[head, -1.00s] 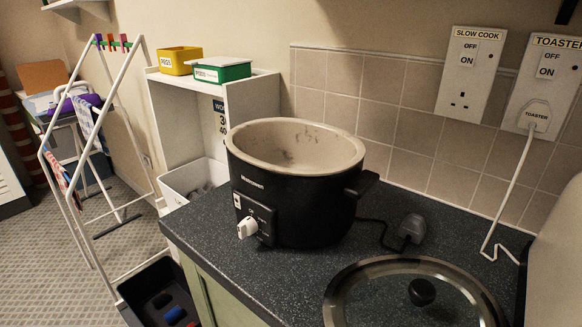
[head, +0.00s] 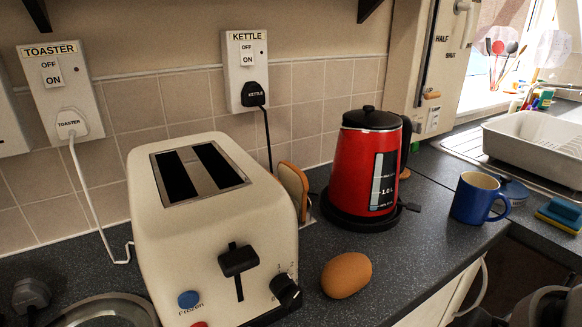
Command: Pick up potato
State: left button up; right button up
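A smooth brown, egg-shaped potato (head: 346,275) lies on the dark speckled worktop (head: 400,255). It is just right of the cream toaster (head: 215,235) and in front of the red kettle (head: 368,165), apart from both. Nothing covers it.
Slices of bread (head: 294,187) lean beside the toaster. A blue mug (head: 477,198) stands near the worktop's right edge, with a sponge (head: 561,212) and white dish rack (head: 540,143) beyond. A glass lid (head: 105,312) lies at lower left. Worktop around the potato's right side is clear.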

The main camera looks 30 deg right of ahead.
aim_at(344, 275)
jog(key=z, duration=1.25)
jog(key=i+l+u, duration=0.15)
jog(key=l, duration=0.15)
jog(key=i+l+u, duration=0.1)
jog(key=l, duration=0.2)
